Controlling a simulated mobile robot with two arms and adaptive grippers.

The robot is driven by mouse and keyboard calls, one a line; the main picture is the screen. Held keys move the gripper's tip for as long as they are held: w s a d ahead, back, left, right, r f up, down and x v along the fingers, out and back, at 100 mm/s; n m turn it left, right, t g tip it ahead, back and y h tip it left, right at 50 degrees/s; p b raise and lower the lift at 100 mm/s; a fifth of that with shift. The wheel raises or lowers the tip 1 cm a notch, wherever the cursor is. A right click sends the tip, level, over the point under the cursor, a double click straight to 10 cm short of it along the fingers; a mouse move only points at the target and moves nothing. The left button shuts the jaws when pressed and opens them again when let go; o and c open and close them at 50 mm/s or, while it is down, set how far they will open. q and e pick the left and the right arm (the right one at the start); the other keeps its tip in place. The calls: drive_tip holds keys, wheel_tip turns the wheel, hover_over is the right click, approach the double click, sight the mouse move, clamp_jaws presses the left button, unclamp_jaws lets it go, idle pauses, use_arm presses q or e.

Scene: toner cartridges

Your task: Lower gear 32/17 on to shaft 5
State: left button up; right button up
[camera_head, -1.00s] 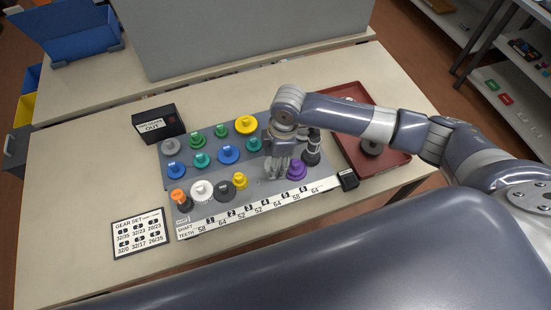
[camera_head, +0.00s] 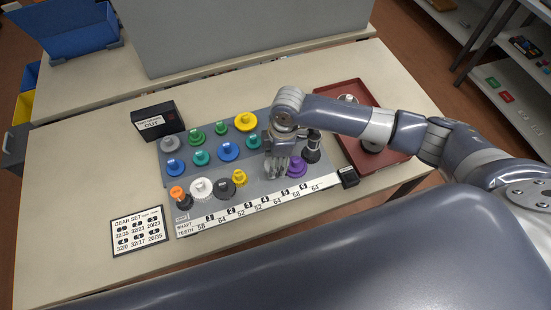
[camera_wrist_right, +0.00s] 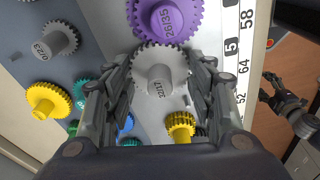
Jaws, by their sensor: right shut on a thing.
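My right gripper (camera_head: 277,169) is over the board between the yellow gear and the purple gear. In the wrist view its fingers (camera_wrist_right: 163,82) are shut on the light grey gear 32/17 (camera_wrist_right: 157,64), whose hub label shows between them. In the head view the gripper mostly hides this gear. Label 5 (camera_wrist_right: 232,47) is on the strip beside the purple gear 26/35 (camera_wrist_right: 166,16).
Purple gear (camera_head: 297,167) and small yellow gear (camera_head: 239,178) flank the gripper closely. Several other gears, such as the blue one (camera_head: 228,151), stand behind and left. A red tray (camera_head: 398,143) lies further right.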

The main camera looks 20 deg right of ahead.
sight(280, 164)
drive_tip(key=o, duration=1.1)
drive_tip(key=r, duration=0.4)
drive_tip(key=d+r, duration=0.1)
drive_tip(key=r, duration=0.7)
drive_tip(key=shift+s+d, duration=0.15)
drive_tip(key=shift+d, duration=0.1)
drive_tip(key=shift+f, duration=0.1)
